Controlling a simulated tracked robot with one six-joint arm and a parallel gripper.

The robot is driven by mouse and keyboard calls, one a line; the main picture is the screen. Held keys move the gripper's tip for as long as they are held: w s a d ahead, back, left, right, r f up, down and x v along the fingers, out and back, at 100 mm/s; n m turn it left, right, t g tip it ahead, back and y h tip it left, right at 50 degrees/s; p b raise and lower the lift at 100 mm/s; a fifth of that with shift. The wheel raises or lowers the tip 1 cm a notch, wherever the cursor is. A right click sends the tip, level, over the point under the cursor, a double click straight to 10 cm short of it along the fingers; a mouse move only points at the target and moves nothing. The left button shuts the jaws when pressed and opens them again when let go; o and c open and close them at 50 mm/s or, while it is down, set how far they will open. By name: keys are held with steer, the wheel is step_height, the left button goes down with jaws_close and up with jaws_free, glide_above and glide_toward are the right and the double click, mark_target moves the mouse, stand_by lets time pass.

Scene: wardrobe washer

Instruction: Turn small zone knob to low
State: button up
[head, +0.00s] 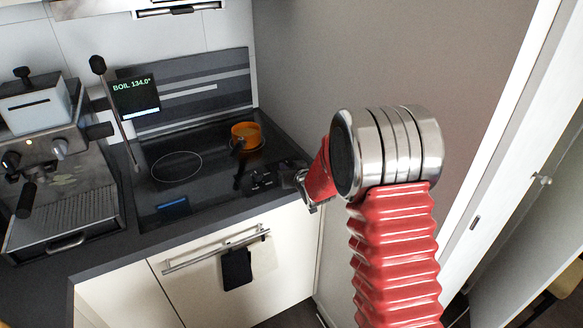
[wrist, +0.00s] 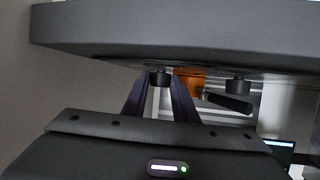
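The black hob (head: 185,175) shows in the head view with several dark knobs (head: 262,180) at its right front corner; which one is the small zone knob I cannot tell. My gripper (head: 299,177) is just right of these knobs, its fingertips small and partly hidden. In the wrist view, which looks upside down, a dark round knob (wrist: 160,78) lies between the tips of my open gripper (wrist: 161,82). I cannot tell whether the fingers touch it. Knob markings are not readable.
An orange pot (head: 246,134) stands on the hob's rear right. A screen (head: 136,95) reading BOIL 134.0° is behind the hob. A coffee machine (head: 60,170) is at left. The counter edge (wrist: 170,35) fills the wrist view's top. A wall is close on the right.

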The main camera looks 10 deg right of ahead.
steer(key=shift+c, duration=1.4)
steer(key=shift+d, duration=0.1)
steer(key=shift+c, duration=0.2)
